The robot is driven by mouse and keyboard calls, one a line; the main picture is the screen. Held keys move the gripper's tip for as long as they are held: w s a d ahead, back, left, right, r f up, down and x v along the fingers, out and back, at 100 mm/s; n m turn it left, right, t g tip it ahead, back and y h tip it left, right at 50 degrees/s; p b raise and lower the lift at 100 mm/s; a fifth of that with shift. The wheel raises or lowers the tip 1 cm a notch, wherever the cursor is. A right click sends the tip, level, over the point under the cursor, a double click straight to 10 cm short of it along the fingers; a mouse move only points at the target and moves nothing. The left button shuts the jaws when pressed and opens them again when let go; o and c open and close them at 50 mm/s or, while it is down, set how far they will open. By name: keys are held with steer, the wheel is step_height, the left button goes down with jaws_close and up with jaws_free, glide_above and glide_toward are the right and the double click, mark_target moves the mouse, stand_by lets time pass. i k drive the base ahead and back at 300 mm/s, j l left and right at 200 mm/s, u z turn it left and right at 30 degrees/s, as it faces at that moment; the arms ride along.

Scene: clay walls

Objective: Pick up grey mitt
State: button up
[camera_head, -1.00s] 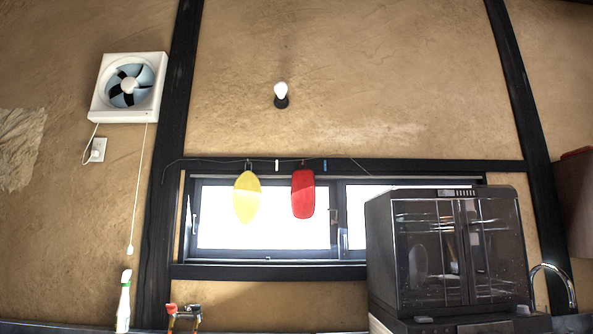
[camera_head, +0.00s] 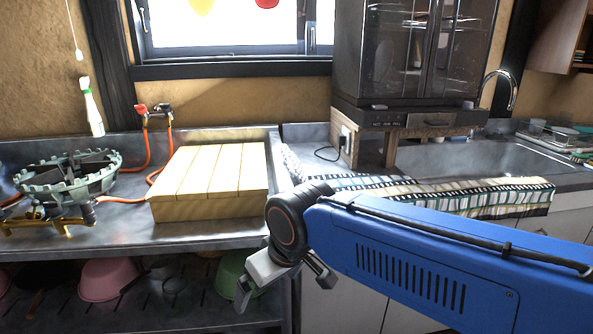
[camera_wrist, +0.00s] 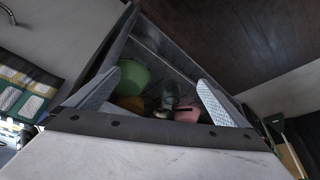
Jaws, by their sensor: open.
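My gripper (camera_head: 284,284) is open and empty in front of the metal counter, below its top. In the wrist view, my gripper (camera_wrist: 158,88) has its two fingers spread wide, with nothing between them. A small grey, patterned cloth-like piece (camera_head: 291,163) shows between the wooden board and the striped cloth in the head view, partly hidden by my arm. It may be the grey mitt, but I cannot tell for sure. No clear mitt shows in the wrist view.
A wooden board box (camera_head: 215,172) and a gas burner (camera_head: 68,178) stand on the counter. A striped cloth (camera_head: 480,194) lies along the sink edge. Bowls, including a green bowl (camera_wrist: 130,76) and a pink bowl (camera_wrist: 187,115), sit on the shelf below. Dark floor (camera_wrist: 225,40) is clear.

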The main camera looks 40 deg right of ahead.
mark_target(298, 173)
steer(key=k+l+z, duration=0.15)
steer(key=z, duration=0.2)
steer(key=k+l+z, duration=0.5)
steer(key=z, duration=0.2)
steer(key=k+l, duration=0.05)
steer(key=k, duration=0.05)
